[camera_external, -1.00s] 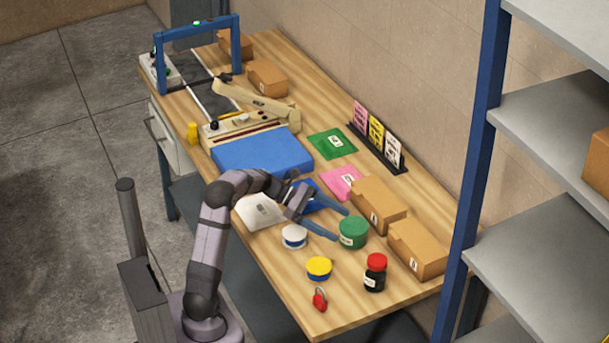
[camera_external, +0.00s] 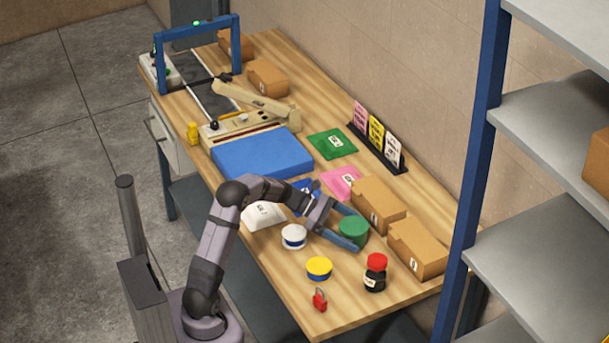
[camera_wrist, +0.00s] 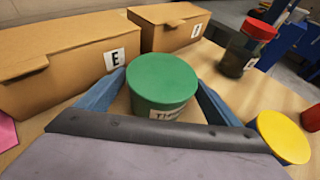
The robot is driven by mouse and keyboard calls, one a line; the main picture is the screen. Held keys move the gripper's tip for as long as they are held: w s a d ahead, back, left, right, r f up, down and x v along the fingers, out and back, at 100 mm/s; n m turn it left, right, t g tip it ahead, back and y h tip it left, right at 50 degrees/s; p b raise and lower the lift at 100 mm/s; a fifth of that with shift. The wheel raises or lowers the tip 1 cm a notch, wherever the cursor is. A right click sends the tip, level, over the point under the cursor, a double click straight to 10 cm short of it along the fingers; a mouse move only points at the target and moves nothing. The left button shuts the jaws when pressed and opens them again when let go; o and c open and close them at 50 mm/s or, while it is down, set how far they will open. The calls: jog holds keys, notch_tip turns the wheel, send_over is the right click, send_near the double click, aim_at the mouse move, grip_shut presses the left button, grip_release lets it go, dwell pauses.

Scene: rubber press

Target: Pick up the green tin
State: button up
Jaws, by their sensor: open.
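The green tin (camera_external: 354,230) stands upright on the wooden table, in front of the cardboard boxes. In the wrist view the green tin (camera_wrist: 162,82) is in the middle, with a white label partly hidden by my gripper's edge. My gripper (camera_external: 349,228) is open and low at the table, with its blue fingers reaching to the tin. In the wrist view one finger of my gripper (camera_wrist: 162,92) is on each side of the tin. I cannot tell whether either finger touches it.
A cardboard box (camera_external: 374,204) and another box (camera_external: 417,249) stand close behind the tin. A white tin (camera_external: 294,237), a yellow-lidded tin (camera_external: 319,268), a red-lidded dark jar (camera_external: 375,272) and a red padlock (camera_external: 320,299) are nearby.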

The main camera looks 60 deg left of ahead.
aim_at(356, 226)
jog(key=shift+w+d+f, duration=0.1)
jog(key=shift+d, duration=0.05)
jog(key=c, duration=1.6)
jog(key=shift+c, duration=0.2)
jog(key=shift+r, duration=0.2)
jog(key=shift+r, duration=4.95)
